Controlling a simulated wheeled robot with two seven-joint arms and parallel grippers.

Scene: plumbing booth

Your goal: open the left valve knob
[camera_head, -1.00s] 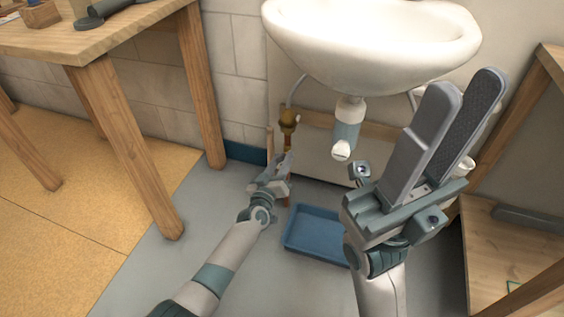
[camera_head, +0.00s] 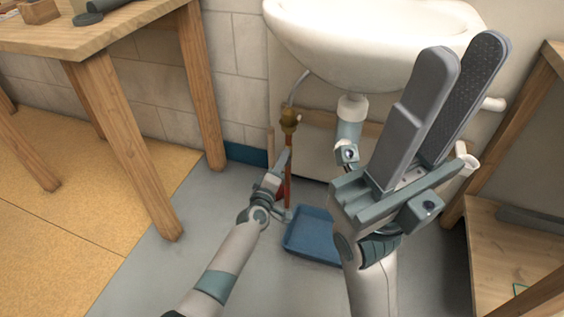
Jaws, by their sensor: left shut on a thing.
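A brass valve body (camera_head: 290,120) sits on an upright copper pipe (camera_head: 288,165) below the left side of the sink. My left gripper (camera_head: 286,158) is beside this pipe, a little below the brass body. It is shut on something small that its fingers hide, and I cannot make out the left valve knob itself. My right gripper (camera_head: 464,55) is large in the foreground at the right, with its two grey fingers apart and nothing between them.
The white sink (camera_head: 350,40) overhangs the pipes, with a drain trap (camera_head: 350,125) below it. A blue tray (camera_head: 316,238) lies on the floor. A wooden workbench (camera_head: 120,40) stands at the left and a wooden shelf (camera_head: 510,255) at the right.

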